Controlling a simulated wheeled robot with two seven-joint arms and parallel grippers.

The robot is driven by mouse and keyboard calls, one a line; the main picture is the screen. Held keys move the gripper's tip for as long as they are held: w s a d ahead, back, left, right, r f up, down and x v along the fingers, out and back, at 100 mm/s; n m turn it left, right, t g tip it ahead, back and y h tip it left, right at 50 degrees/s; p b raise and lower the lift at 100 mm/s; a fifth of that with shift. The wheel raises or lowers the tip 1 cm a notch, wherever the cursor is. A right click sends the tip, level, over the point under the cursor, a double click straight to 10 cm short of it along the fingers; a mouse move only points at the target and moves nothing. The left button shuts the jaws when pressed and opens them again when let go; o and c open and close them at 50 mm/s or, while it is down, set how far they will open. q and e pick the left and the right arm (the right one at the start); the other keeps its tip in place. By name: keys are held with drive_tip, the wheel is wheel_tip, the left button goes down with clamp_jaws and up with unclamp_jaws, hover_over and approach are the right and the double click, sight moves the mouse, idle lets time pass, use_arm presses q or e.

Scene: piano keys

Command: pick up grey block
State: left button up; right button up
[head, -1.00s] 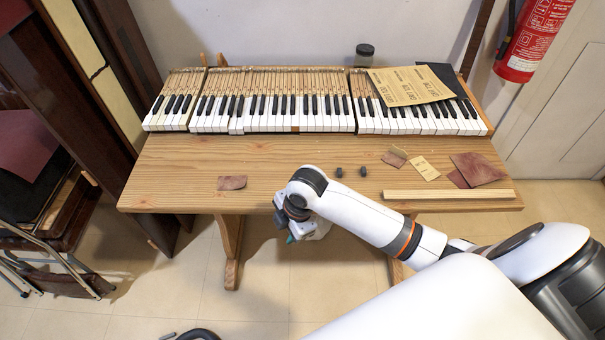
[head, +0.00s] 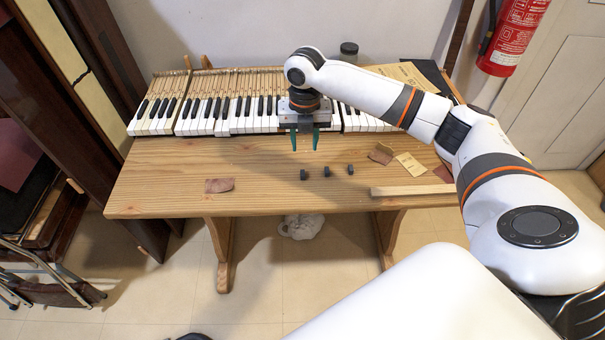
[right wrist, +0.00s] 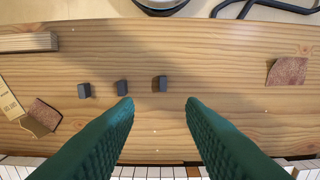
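Three small dark grey blocks stand in a row on the wooden table (head: 250,200): a left one (head: 303,175), a middle one (head: 327,171) and a right one (head: 350,169). My right gripper (head: 304,146) points down above the table, open and empty, its green fingers apart. In the head view its tips show just above the left block in the picture. In the right wrist view that block (right wrist: 160,83) lies beyond the gap between the fingertips (right wrist: 159,103), apart from them. The other blocks (right wrist: 122,87) (right wrist: 84,90) lie to its left there. My left gripper is not in view.
Piano keys (head: 225,120) line the table's back. A brown scrap (head: 219,185) lies at the left. The table between scrap and blocks is clear.

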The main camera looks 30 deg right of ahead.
sight(303, 173)
drive_tip(key=f+p, duration=0.1)
drive_tip(key=f, duration=0.9)
drive_tip(key=shift+a, duration=0.2)
clamp_jaws()
